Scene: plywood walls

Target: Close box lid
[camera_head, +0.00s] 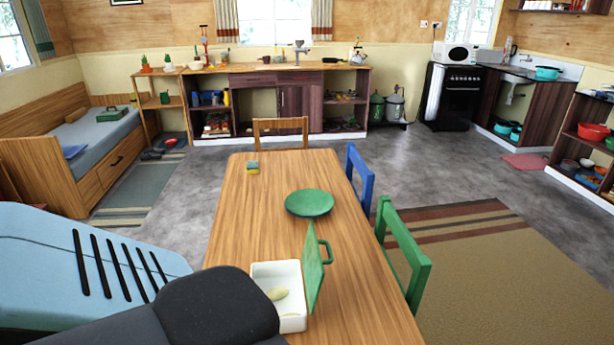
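A white box (290,318) stands on the wooden table near its front end. Its green lid (314,270) is open, standing nearly upright along the box's right side, with a handle on its right face. A pale yellowish object (277,294) lies inside the box. A black and light-blue part of my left arm fills the lower left and reaches close to the box's left side in the picture. I cannot tell whether it touches the box. No fingers of my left gripper show. My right gripper is not in view.
The wooden table (262,213) also bears a green plate (310,203) behind the lid and a sponge (252,167) farther back. A green chair (402,258) and a blue chair (360,180) stand at its right side. The table's middle left is clear.

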